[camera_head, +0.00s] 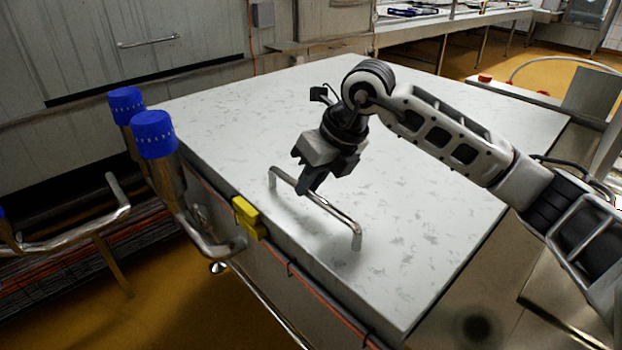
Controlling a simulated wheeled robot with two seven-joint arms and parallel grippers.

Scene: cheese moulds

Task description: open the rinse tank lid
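The rinse tank lid (420,220) is a broad, pale, speckled slab that lies flat and closed on top of the tank. A metal bar handle (335,212) stands up from it near its front left edge. My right gripper (308,188) is over the handle, its fingers pointing down at the bar's middle-left part. The fingers overlap the bar in this view, and I cannot tell whether they grip it. My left gripper is not in view.
Two blue-capped valves (154,134) with bent metal pipes stand along the tank's left side. A yellow block (249,218) sits on the front left edge. A metal table (450,22) stands behind. The lid's surface around the handle is clear.

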